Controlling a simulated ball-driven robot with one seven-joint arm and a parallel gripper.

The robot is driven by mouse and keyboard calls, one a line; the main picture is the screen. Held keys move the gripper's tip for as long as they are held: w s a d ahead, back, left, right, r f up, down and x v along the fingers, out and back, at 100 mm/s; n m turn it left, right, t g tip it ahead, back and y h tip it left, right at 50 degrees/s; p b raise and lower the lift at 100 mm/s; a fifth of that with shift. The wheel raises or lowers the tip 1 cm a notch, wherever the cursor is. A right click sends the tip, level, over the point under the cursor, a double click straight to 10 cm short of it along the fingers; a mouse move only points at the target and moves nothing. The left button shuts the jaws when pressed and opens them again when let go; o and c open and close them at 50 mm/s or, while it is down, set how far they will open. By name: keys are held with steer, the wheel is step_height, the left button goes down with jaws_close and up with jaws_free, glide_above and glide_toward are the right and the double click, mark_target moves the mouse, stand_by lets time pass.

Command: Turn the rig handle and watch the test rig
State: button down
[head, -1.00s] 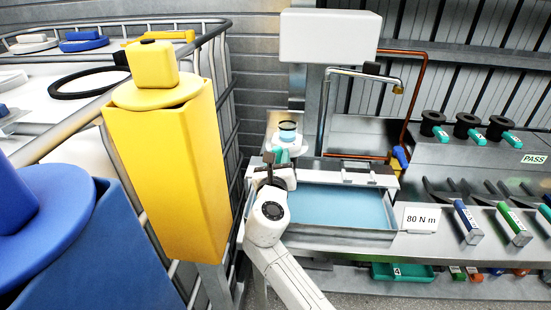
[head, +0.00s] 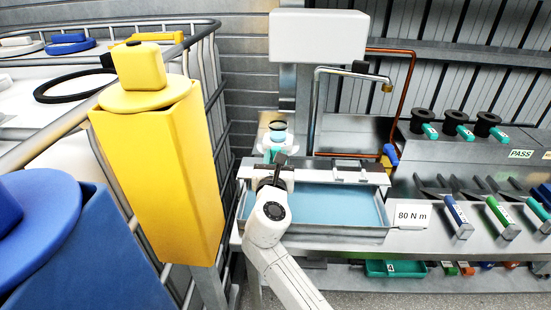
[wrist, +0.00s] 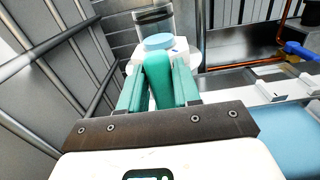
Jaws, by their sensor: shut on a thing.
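The test rig (head: 277,131) stands behind the left end of the blue-lined tray in the head view. It is a clear cylinder with a dark rim and a pale blue disc inside. In the wrist view the rig (wrist: 156,22) stands just beyond my fingers, with the blue disc low in it. The teal rig handle (wrist: 158,75) sits between my two teal fingers. My gripper (wrist: 158,85) is shut on it. In the head view my gripper (head: 277,163) is at the rig's foot, and my wrist partly hides the handle.
A shallow tray (head: 340,232) with a blue floor lies right of my wrist, under a bent tap (head: 347,70). A tall yellow bin (head: 160,180) and a blue bin (head: 85,260) stand close on the left. An "80 N m" card (head: 411,215) and several coloured-handled tools lie to the right.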

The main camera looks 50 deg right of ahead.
steer(key=c, duration=0.9)
jaws_free()
steer(key=shift+a, duration=0.1)
steer(key=b+v, duration=0.1)
steer(key=v, duration=0.9)
steer(key=shift+s+a, duration=0.25)
steer(key=shift+s, duration=0.05)
